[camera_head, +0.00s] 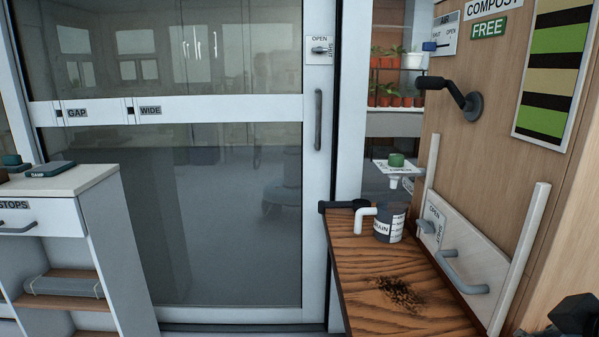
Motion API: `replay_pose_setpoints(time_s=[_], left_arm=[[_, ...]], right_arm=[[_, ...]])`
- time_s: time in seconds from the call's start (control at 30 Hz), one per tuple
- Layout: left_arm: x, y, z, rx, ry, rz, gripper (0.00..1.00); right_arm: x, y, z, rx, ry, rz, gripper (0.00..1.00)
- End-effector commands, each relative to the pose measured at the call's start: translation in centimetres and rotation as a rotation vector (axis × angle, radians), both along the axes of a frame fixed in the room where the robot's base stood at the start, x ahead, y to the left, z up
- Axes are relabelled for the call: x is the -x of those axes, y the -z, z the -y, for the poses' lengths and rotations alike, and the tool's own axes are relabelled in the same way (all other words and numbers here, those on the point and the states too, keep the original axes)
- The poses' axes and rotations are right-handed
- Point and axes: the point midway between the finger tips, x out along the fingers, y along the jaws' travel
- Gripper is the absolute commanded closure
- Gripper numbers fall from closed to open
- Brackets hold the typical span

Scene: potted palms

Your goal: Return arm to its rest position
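A dark, jointed part (575,314) shows at the bottom right corner, cut off by the frame edge. It looks like part of my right arm or gripper, but no pair of fingertips can be made out, so its opening cannot be told. My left arm and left gripper are outside the view.
A wooden shelf (365,270) carries a grey can (389,225) and a patch of dark crumbs (400,293). A panel with handles (462,262) and a black lever (452,96) are on the right wall. A closed glass sliding door (215,215) fills the middle. A white cabinet (125,240) stands at left.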

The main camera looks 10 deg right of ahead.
Motion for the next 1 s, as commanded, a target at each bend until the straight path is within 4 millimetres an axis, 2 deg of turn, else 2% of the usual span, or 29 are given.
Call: replay_pose_setpoints(time_s=[0.03, 0.1, 0.3, 0.47, 0.67, 0.77, 0.87, 0.9, 1.0], left_arm=[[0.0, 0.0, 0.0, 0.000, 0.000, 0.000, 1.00], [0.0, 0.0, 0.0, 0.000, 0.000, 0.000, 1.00], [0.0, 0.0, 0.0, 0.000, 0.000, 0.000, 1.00], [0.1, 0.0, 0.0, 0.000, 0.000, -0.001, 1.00], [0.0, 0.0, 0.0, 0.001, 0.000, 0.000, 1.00], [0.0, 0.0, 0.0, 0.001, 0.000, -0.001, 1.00], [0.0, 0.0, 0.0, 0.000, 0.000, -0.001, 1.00], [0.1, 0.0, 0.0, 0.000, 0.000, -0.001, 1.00], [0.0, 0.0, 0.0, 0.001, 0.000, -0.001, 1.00]], right_arm=[[1.9, 1.5, -0.9, -0.065, 0.038, -0.061, 1.00], [4.4, 3.1, -2.2, -0.145, 0.090, -0.140, 1.00], [11.1, 6.3, -5.8, -0.336, 0.226, -0.353, 1.00], [9.6, 12.3, -5.0, -0.324, 0.233, -0.370, 1.00], [9.6, 20.9, -4.1, -0.322, 0.248, -0.399, 1.00], [10.6, 26.3, -3.6, -0.321, 0.258, -0.421, 1.00], [12.9, 32.5, -3.0, -0.320, 0.270, -0.447, 1.00], [14.2, 34.8, -2.7, -0.319, 0.274, -0.458, 1.00], [18.1, 40.1, -2.3, -0.320, 0.286, -0.485, 1.00]])
